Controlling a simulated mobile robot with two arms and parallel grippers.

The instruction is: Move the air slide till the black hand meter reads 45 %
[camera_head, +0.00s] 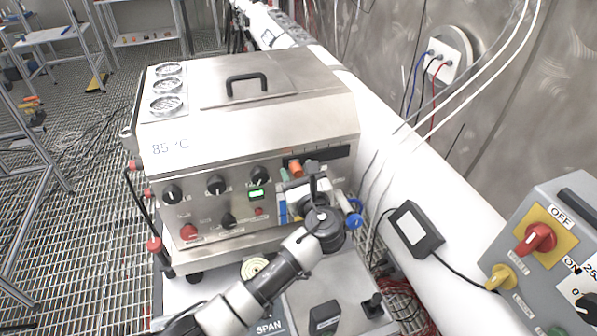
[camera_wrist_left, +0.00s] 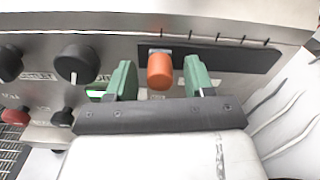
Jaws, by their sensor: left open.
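The air slide is an orange knob (camera_head: 295,167) on a dark slot plate (camera_head: 334,154) at the upper right of the steel machine's front. In the left wrist view the orange knob (camera_wrist_left: 160,70) is near the left end of the slot plate (camera_wrist_left: 235,58), which has tick marks above it. My left gripper (camera_head: 298,172) is open in front of it. Its green fingers (camera_wrist_left: 161,79) stand on either side of the knob, with visible gaps. A black hand meter (camera_head: 416,229) with a pale screen lies on the white pipe; its reading is too small to tell.
The steel machine (camera_head: 245,125) has several black knobs and a small green display (camera_head: 257,194) left of my gripper. A grey switch box (camera_head: 553,262) with a red rotary switch stands at right. A white pipe (camera_head: 383,135) runs along the wall.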

